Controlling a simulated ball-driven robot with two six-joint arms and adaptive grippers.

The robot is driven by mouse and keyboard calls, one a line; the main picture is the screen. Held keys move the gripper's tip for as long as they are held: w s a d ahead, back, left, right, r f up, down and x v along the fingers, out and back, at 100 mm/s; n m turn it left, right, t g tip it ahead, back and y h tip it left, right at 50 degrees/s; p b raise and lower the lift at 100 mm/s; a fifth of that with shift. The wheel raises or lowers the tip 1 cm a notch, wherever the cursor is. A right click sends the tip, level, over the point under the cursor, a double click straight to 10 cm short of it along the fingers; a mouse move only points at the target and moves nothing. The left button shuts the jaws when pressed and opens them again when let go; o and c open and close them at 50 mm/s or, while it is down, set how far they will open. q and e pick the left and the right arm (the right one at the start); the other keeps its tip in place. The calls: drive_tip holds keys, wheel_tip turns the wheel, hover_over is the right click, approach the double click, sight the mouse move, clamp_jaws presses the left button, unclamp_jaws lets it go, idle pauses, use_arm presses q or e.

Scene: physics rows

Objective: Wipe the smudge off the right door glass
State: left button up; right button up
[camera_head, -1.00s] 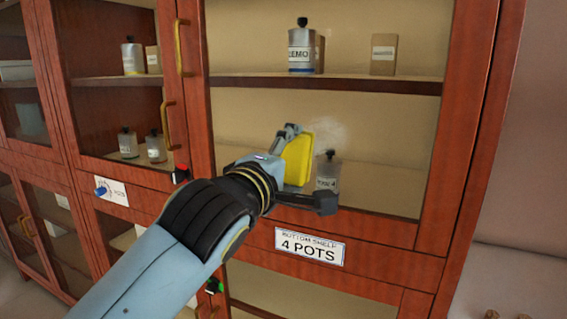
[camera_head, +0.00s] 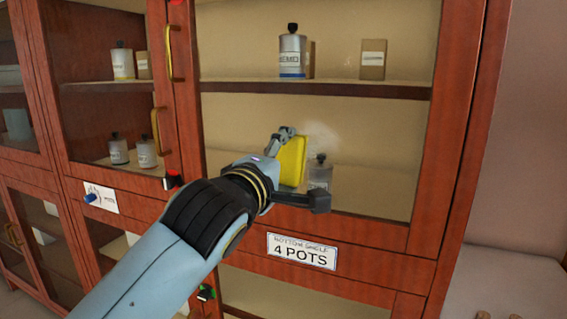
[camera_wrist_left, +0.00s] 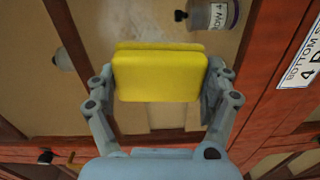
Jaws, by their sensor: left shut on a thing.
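My left gripper (camera_head: 299,165) is shut on a yellow sponge (camera_head: 291,162), held upright in front of the right door glass (camera_head: 375,130). In the left wrist view the sponge (camera_wrist_left: 160,74) sits between the two fingers. A faint pale smudge (camera_head: 324,137) shows on the glass just right of the sponge's upper part; the sponge may hide some of it. I cannot tell whether the sponge touches the glass. My right gripper is not in view.
A brass handle (camera_head: 169,54) sticks out left of the glass. A "4 POTS" sign (camera_head: 302,251) is below.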

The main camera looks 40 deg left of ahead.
use_arm(q)
drive_tip(key=shift+x, duration=0.8)
